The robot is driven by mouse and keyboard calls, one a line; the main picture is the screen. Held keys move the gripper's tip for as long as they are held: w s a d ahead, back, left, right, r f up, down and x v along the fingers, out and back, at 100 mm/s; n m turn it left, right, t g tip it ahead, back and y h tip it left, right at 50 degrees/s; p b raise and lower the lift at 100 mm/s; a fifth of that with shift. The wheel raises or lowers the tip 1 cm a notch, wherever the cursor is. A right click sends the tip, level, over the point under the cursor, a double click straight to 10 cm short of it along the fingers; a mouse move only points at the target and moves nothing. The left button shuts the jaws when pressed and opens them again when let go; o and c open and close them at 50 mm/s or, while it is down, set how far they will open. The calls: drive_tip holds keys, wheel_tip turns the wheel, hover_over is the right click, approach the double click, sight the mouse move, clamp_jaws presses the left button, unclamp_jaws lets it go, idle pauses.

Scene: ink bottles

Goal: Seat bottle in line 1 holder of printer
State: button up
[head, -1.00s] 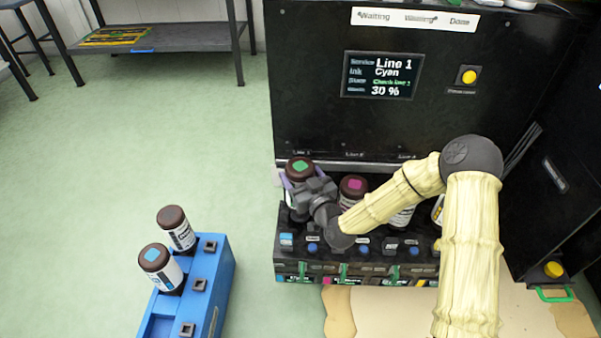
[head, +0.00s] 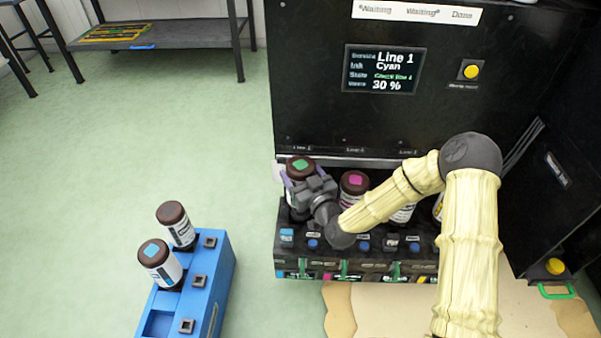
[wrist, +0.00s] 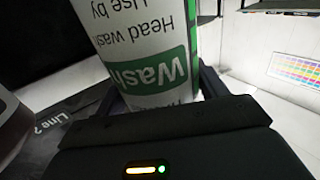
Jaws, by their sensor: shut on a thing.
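A white bottle with a brown cap and green top mark (head: 301,165) stands at the Line 1 end of the printer's holder row (head: 355,262). Its green label reads "Wash" and "Head wash" in the wrist view (wrist: 140,45). My gripper (head: 303,179) is shut on this bottle, one finger on each side. Its base is hidden, so I cannot tell whether it is fully seated. A bottle with a cyan top mark (head: 155,262) stands in the blue rack (head: 222,285) at lower left. The printer screen (head: 383,70) reads Line 1, Cyan, check line 1, 30 %.
A magenta-marked bottle (head: 354,184) stands just right of my gripper; further bottles are partly behind my arm. A dark-capped bottle (head: 177,226) stands in the blue rack. Yellow buttons (head: 470,71) are on the printer. The green floor (head: 130,130) between rack and printer is clear.

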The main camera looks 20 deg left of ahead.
idle(0.4)
drive_tip(key=shift+f+b, duration=0.3)
drive_tip(key=shift+f, duration=0.1)
drive_tip(key=shift+f+b, duration=0.6)
drive_tip(key=shift+f, duration=0.25)
drive_tip(key=shift+f+b, duration=0.45)
drive_tip(key=shift+f, duration=0.35)
drive_tip(key=shift+f+b, duration=0.25)
drive_tip(key=shift+b, duration=0.05)
idle(0.3)
drive_tip(key=o, duration=1.7)
drive_tip(key=shift+o, duration=0.6)
